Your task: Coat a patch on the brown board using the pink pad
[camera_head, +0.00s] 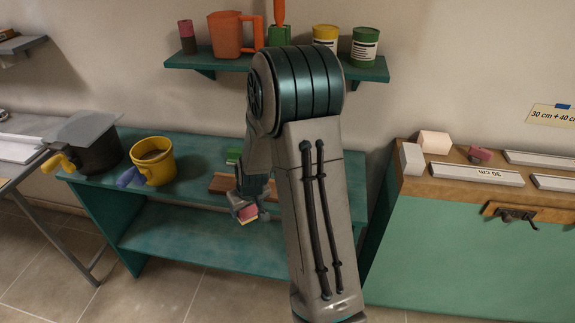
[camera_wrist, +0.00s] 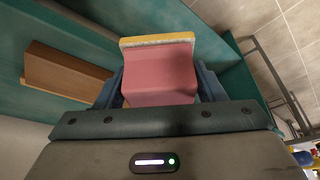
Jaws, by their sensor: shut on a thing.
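My gripper (camera_head: 246,212) is shut on the pink pad (camera_head: 249,213), in front of the teal bench. In the wrist view the pink pad (camera_wrist: 160,75) sits between the fingers, with a pale yellow layer along its outer edge. The brown board (camera_head: 222,183) lies on the bench just behind my gripper, partly hidden by my arm. In the wrist view the brown board (camera_wrist: 62,72) shows at the left, apart from the pad. Whether its face carries any coating cannot be told.
A yellow pot (camera_head: 155,160) and a dark pot (camera_head: 92,145) stand on the teal bench (camera_head: 195,205) to the left. A shelf (camera_head: 205,60) with containers hangs above. A green cabinet (camera_head: 470,260) stands to the right.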

